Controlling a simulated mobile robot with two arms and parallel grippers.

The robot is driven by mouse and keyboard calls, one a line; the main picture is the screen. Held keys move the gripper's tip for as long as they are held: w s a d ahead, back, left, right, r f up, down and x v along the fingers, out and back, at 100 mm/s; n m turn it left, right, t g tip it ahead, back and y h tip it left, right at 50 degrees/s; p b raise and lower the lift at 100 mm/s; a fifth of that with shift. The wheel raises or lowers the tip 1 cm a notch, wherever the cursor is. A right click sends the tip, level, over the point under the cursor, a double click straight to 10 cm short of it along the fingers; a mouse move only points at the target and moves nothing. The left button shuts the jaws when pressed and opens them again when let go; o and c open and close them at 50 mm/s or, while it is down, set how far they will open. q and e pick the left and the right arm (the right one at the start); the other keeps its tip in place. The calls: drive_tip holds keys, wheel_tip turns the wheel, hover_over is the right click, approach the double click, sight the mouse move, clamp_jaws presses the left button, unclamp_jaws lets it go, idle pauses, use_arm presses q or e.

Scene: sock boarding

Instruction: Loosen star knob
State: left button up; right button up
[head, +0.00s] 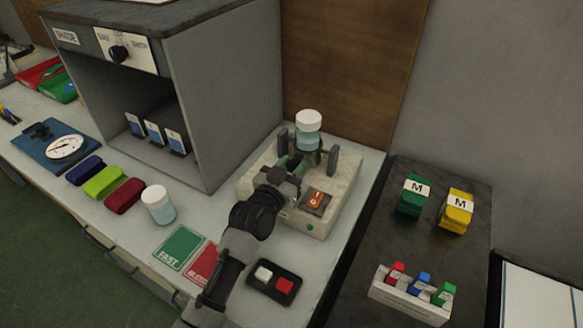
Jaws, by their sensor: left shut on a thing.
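A pale boxy machine (257,163) stands on the bench. On its top a jar with a white lid (308,121) and light blue contents stands upright between dark grey posts (332,160). My left gripper (289,168) reaches in from the front and is shut at the near side of this holder, just below the jar. The star knob is mostly or wholly hidden by the fingers, so I cannot make out its shape. My right gripper is not in view.
An orange switch (316,199) sits on the machine's front right. A second jar (158,205), green (180,247) and red cards, and a two-button box (274,281) lie nearby. A grey cabinet (225,120) stands left; a dark side table (443,247) with colored blocks stands right.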

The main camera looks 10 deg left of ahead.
use_arm(q)
drive_tip(key=shift+n, duration=0.3)
drive_tip(key=shift+r+n+p, duration=0.1)
drive_tip(key=shift+n+p, duration=0.65)
drive_tip(key=shift+n, duration=0.15)
drive_tip(key=shift+a+n+p, duration=0.1)
drive_tip(key=shift+n+p, duration=0.55)
drive_tip(key=shift+n, duration=1.45)
drive_tip(key=o, duration=0.9)
